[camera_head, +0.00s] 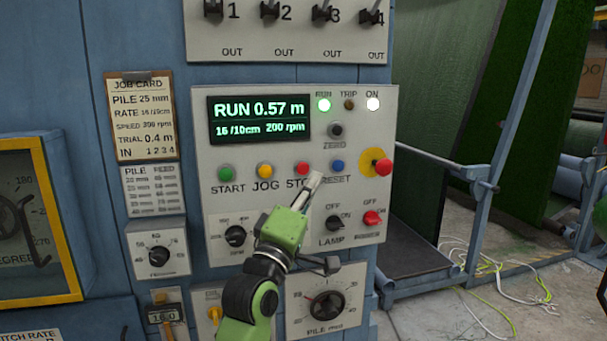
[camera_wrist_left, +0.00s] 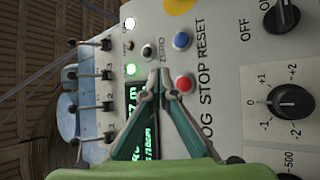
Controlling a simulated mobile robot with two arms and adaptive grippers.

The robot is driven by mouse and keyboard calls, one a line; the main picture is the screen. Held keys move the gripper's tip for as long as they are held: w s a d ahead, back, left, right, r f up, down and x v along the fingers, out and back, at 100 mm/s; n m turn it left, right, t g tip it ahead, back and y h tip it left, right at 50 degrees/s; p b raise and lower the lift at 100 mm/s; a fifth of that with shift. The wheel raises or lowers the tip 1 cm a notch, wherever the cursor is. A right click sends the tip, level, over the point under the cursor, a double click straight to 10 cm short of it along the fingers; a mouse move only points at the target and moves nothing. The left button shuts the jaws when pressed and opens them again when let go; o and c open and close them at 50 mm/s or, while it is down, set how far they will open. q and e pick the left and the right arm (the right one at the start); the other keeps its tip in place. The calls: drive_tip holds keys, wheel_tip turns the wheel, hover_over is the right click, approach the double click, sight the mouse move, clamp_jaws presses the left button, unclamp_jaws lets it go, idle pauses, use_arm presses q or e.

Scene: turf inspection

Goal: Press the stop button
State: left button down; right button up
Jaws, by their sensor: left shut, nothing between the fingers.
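The red stop button (camera_head: 302,167) sits in the row of buttons on the pale control panel (camera_head: 354,112), above the partly covered STOP label. It also shows in the left wrist view (camera_wrist_left: 185,84). My left gripper (camera_head: 314,180) is shut and empty, its fingertips just below and right of the button in the head view. In the wrist view its fingertips (camera_wrist_left: 160,76) appear close beside the red button. I cannot tell whether they touch the panel. The display (camera_head: 259,118) reads RUN 0.57 m, and the green RUN lamp (camera_head: 324,105) is lit. My right gripper is out of view.
Beside it are the yellow JOG (camera_head: 264,170), green START (camera_head: 226,173) and blue RESET (camera_head: 337,165) buttons. A red mushroom button (camera_head: 382,167) on a yellow disc is to the right. Knobs sit below. Loose cables (camera_head: 490,290) lie on the floor at right.

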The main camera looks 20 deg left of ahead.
sight(303, 169)
use_arm(q)
drive_tip(key=w+a, duration=0.1)
drive_tip(key=w, duration=0.1)
drive_tip(key=w+a, duration=0.1)
drive_tip(key=shift+w+a, duration=0.3)
drive_tip(key=shift+w, duration=0.05)
idle(1.3)
drive_tip(key=shift+w+a, duration=0.15)
drive_tip(key=shift+w, duration=0.1)
drive_tip(key=shift+w+a, duration=0.1)
drive_tip(key=shift+w+a+r, duration=0.1)
drive_tip(key=shift+w+a, duration=0.15)
drive_tip(key=shift+w, duration=0.15)
idle(0.8)
drive_tip(key=shift+s+d, duration=0.1)
drive_tip(key=shift+s, duration=0.05)
drive_tip(key=shift+s+d+p, duration=0.35)
drive_tip(key=shift+s, duration=0.3)
